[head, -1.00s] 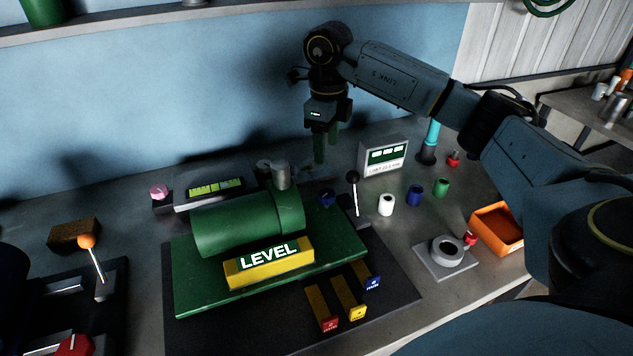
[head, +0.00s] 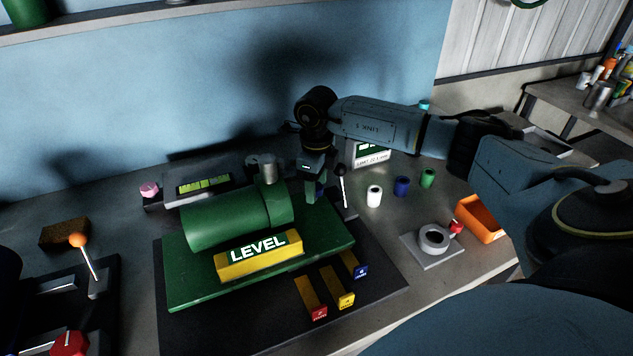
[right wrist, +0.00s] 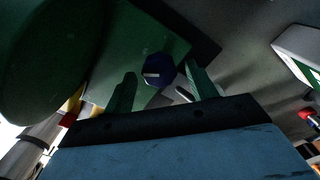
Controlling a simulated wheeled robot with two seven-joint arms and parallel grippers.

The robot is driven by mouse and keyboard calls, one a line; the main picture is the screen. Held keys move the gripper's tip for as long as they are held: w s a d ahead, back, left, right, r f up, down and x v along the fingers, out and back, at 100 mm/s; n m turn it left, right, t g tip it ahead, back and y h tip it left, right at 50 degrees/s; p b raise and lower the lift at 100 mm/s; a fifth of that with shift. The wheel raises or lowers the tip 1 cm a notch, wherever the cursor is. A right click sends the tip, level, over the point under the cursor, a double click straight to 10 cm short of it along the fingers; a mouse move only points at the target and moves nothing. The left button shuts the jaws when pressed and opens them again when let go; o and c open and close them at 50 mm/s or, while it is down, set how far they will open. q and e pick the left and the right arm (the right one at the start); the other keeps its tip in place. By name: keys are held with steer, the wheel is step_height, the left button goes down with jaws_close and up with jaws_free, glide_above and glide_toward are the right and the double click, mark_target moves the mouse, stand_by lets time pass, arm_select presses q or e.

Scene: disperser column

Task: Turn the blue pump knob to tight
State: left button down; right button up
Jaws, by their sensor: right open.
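The blue pump knob (right wrist: 158,72) shows in the right wrist view as a round blue cap with a pale mark on top. It sits at the edge of the green pump base (head: 210,282). In the right wrist view the knob appears between the two fingertips. I cannot tell whether they touch it. In the head view the gripper mostly hides the knob. My left gripper is not in view.
A yellow LEVEL block (head: 258,258) lies in front of the pump.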

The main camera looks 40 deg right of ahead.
steer(key=shift+c, duration=1.3)
steer(key=c, duration=0.7)
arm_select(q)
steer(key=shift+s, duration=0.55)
arm_select(e)
steer(key=shift+c, duration=0.2)
